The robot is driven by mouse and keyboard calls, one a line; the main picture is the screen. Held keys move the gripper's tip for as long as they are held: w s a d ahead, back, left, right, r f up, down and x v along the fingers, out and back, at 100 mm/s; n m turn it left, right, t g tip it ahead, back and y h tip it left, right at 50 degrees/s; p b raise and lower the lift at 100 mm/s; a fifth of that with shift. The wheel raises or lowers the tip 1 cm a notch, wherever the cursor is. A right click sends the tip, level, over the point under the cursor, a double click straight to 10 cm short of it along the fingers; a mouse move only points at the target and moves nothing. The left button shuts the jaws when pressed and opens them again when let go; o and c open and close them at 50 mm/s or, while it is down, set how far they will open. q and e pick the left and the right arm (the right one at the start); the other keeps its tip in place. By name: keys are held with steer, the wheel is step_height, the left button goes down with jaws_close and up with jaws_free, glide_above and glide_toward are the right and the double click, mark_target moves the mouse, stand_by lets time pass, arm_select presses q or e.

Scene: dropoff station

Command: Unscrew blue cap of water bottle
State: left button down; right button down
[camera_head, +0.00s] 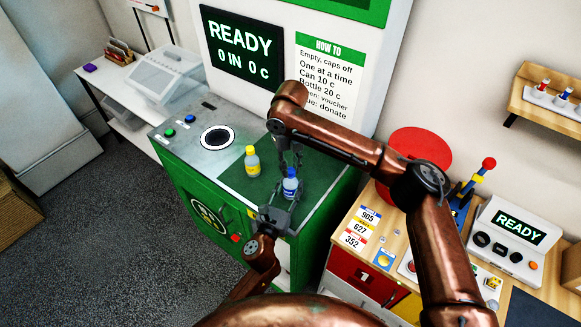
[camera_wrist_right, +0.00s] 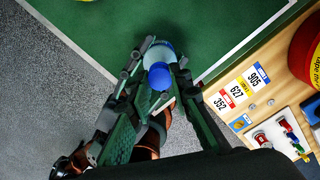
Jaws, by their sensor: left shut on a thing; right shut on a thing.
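The water bottle (camera_head: 289,188) stands upright near the front right of the green counter top. Its blue cap (camera_head: 291,173) is on top. My left gripper (camera_head: 281,205) comes from the front and is shut on the bottle's lower body. My right gripper (camera_head: 290,160) reaches down from above and is shut at the cap. In the right wrist view the blue cap (camera_wrist_right: 159,76) and the pale bottle body (camera_wrist_right: 165,49) lie between my right fingers. The exact finger contact on the cap is partly hidden.
A yellow-capped bottle (camera_head: 252,162) stands just left on the green counter (camera_head: 230,187). A round, white-rimmed opening (camera_head: 217,138) and two buttons lie further left. A wooden side table (camera_head: 372,220) with number cards, a red round object (camera_head: 420,148) and a small console (camera_head: 507,238) is at right.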

mark_target(290, 170)
arm_select(q)
steer(key=shift+d+f, duration=0.1)
arm_select(e)
steer(key=shift+a+n, duration=0.1)
steer(key=shift+n, duration=0.7)
steer(key=shift+r, duration=0.2)
steer(key=shift+r, duration=0.8)
steer(key=shift+r, duration=0.15)
steer(key=shift+r, duration=2)
arm_select(q)
steer(key=c, duration=1.2)
jaws_free()
